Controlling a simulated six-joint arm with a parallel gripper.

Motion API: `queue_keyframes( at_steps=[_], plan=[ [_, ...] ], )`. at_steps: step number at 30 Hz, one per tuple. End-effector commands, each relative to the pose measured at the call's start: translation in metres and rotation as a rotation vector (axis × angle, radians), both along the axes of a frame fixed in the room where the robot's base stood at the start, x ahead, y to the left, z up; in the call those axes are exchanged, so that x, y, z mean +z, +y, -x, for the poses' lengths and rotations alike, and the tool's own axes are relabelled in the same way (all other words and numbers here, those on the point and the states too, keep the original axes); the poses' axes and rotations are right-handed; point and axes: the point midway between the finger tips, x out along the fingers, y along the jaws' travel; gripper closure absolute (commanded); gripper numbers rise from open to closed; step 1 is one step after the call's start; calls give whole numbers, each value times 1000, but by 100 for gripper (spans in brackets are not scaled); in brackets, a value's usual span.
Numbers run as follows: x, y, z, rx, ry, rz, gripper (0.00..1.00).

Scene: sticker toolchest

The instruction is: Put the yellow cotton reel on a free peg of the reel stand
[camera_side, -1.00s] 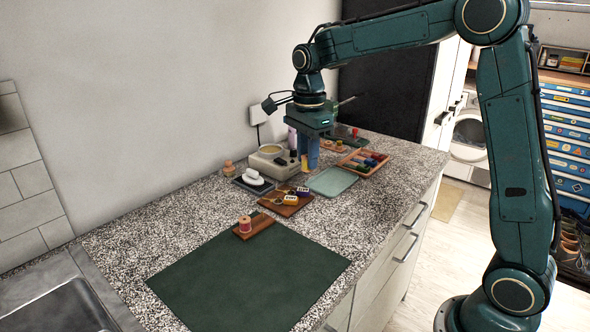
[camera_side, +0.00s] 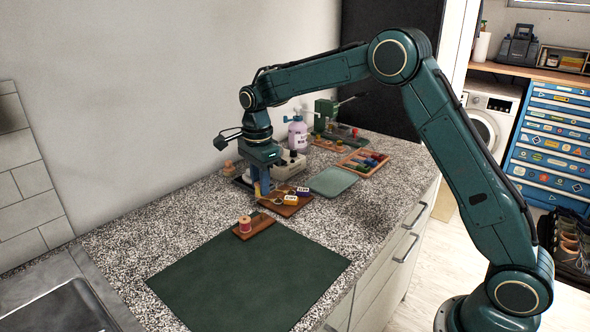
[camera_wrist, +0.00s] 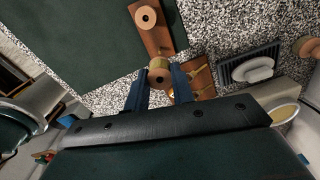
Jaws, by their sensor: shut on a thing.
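My gripper (camera_wrist: 160,82) is shut on the yellow cotton reel (camera_wrist: 159,70), which sits between its two blue fingers in the wrist view. In the side view my gripper (camera_side: 262,189) is above the counter, behind the reel stand, and the held reel is hard to make out there. The reel stand (camera_side: 262,222) is a small brown wooden block at the back edge of the green mat. A pink-red reel (camera_side: 245,224) stands on its left end. In the wrist view the stand (camera_wrist: 158,38) lies just beyond the held reel, which hides part of its near end.
A pale green tray (camera_side: 333,182), an orange tray (camera_side: 349,171) of coloured items and a lilac bottle (camera_side: 297,135) stand further back. The green mat (camera_side: 245,275) is clear in front.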

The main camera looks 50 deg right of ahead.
Motion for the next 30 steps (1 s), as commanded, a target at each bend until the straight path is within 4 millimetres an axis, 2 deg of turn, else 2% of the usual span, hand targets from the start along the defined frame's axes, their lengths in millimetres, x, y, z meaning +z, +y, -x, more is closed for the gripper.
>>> queue_keyframes(
  at_steps=[14, 30],
  plan=[
    [-6, 0, 0, 0, 1, 0, 97],
    [-33, 0, 0, 0, 1, 0, 97]
  ],
)
